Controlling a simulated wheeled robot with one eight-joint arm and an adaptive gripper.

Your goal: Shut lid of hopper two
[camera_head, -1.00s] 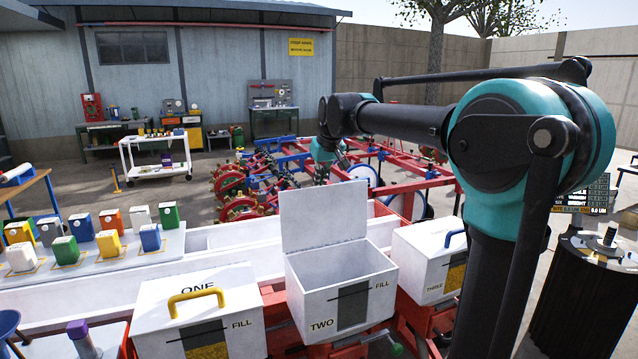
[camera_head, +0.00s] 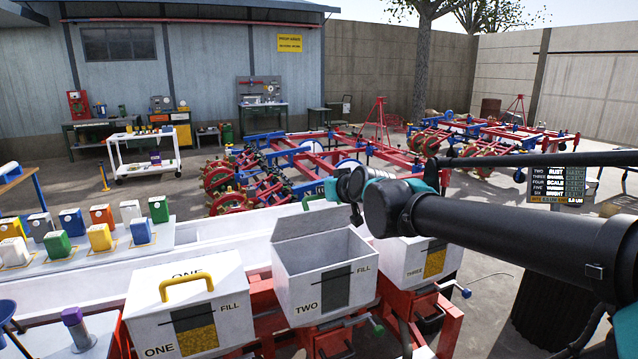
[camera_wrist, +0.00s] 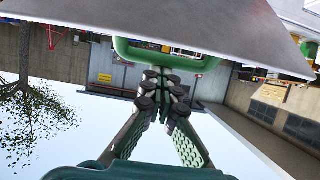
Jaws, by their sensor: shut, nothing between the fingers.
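Hopper two (camera_head: 312,290) is a white box with a black stripe and the words TWO and FILL. In the wrist view the lid (camera_wrist: 150,14) is a broad pale panel across the top. A green handle (camera_wrist: 208,66) juts from its outer side. My gripper (camera_wrist: 165,76) is shut and empty, with its fingertips at the handle loop; I cannot tell whether they touch it.
Hopper one (camera_head: 190,310), with a yellow handle, stands closed to the left. Hopper three (camera_head: 420,258) stands to the right, partly behind my arm. A white shelf with several coloured containers (camera_head: 100,237) lies left. A red frame machine (camera_head: 300,160) stands behind.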

